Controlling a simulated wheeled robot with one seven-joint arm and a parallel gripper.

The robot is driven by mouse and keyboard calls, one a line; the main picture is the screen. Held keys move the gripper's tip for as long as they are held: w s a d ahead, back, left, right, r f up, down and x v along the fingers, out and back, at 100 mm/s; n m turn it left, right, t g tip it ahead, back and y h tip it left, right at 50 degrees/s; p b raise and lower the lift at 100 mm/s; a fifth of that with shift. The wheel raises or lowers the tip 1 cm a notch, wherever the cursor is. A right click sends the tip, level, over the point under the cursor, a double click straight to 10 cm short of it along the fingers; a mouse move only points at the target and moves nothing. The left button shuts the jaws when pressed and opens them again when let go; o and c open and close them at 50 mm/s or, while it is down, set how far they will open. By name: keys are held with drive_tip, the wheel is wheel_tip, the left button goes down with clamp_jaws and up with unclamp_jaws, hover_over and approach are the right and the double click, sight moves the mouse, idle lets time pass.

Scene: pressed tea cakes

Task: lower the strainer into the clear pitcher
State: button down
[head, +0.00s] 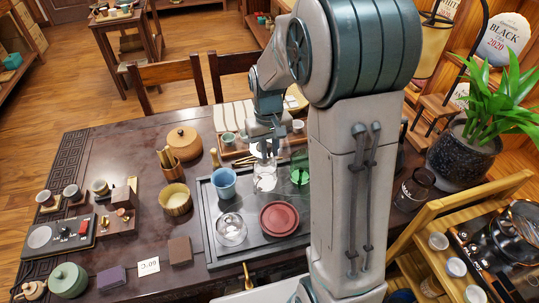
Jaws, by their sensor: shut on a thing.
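My gripper (264,146) reaches down over the dark tea tray from behind my arm, its jaws pointing down. It is shut on what appears to be the strainer, which is very small here and mostly hidden by the jaws. The clear pitcher (265,184) stands upright on the tray, directly below my gripper in the picture. I cannot tell whether the strainer is above the pitcher's rim or touching it.
The dark tray (211,243) also holds a blue cup (224,184), a green glass (300,174), a clear glass bowl (230,230) and a dark red round piece (278,218). A wooden tray with cups lies behind. The table's left part has some free room.

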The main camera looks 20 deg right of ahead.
drive_tip(key=shift+f, duration=0.2)
drive_tip(key=shift+f+b, duration=2.7)
drive_tip(key=shift+f, duration=0.8)
drive_tip(key=c, duration=0.7)
unclamp_jaws()
drive_tip(key=shift+o, duration=0.2)
drive_tip(key=shift+r, duration=0.15)
drive_tip(key=shift+r+p, duration=2.55)
drive_tip(key=shift+r, duration=0.85)
